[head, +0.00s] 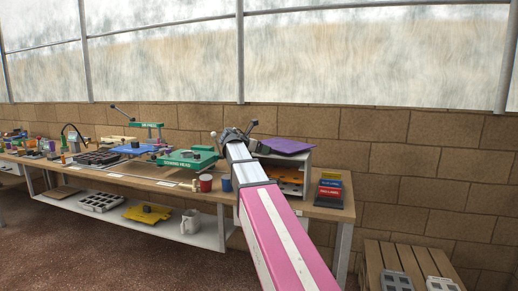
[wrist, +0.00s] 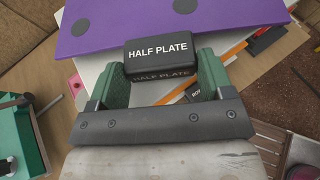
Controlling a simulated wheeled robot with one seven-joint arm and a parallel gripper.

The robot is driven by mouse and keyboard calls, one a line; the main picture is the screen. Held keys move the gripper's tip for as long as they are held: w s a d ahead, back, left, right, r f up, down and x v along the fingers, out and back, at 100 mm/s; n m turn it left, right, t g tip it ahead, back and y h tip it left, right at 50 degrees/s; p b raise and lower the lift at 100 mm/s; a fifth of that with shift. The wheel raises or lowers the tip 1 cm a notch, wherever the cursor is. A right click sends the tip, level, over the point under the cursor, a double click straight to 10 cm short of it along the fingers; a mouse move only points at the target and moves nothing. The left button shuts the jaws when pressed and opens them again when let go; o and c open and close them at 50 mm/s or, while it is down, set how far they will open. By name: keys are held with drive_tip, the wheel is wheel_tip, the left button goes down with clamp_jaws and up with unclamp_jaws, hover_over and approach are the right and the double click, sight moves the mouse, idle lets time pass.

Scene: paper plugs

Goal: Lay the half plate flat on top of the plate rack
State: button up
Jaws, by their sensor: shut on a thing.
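The half plate is a purple sheet with dark round spots (wrist: 185,22); its black handle block, lettered HALF PLATE, sits between the green fingers of my gripper (wrist: 160,65). My gripper is shut on this handle. In the head view the purple half plate (head: 287,146) is over the top of the white plate rack (head: 307,160), looking slightly tilted. I cannot tell whether it touches the rack. My gripper (head: 252,138) is at its left, partly hidden by my arm. The white rack (wrist: 88,73) also shows under the plate in the wrist view.
An orange sheet (head: 287,178) lies inside the rack. Red and blue labelled blocks (head: 330,190) stand to its right on the bench. A red cup (head: 206,183), a blue cup (head: 226,185) and a green press (head: 188,159) stand to the left.

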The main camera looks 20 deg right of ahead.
drive_tip(key=shift+s+f, duration=0.1)
drive_tip(key=shift+f, duration=0.6)
drive_tip(key=shift+s+f, duration=0.25)
drive_tip(key=shift+f, duration=0.25)
idle(0.3)
drive_tip(key=o, duration=0.9)
drive_tip(key=shift+o, duration=0.8)
drive_tip(key=r+v, duration=0.1)
drive_tip(key=v, duration=1)
drive_tip(key=shift+w, duration=0.3)
drive_tip(key=s+f+m+g+y, duration=0.1)
drive_tip(key=s+f+m+y, duration=0.3)
drive_tip(key=f, duration=1.1)
drive_tip(key=s+f+m+g+y, duration=0.2)
drive_tip(key=s+f+m, duration=0.3)
drive_tip(key=f, duration=0.9)
drive_tip(key=s+a+f+m+g+y, duration=0.1)
drive_tip(key=s+f+m+y, duration=0.2)
drive_tip(key=s+f+m, duration=0.4)
drive_tip(key=s+a+f+m+g+y, duration=0.1)
drive_tip(key=s+f+m+g+y, duration=0.1)
drive_tip(key=s+f+m, duration=0.5)
wheel_tip(320, 180, down, 7)
drive_tip(key=shift+s+a+r+y, duration=0.2)
drive_tip(key=shift+s+y, duration=0.1)
drive_tip(key=shift+y, duration=0.3)
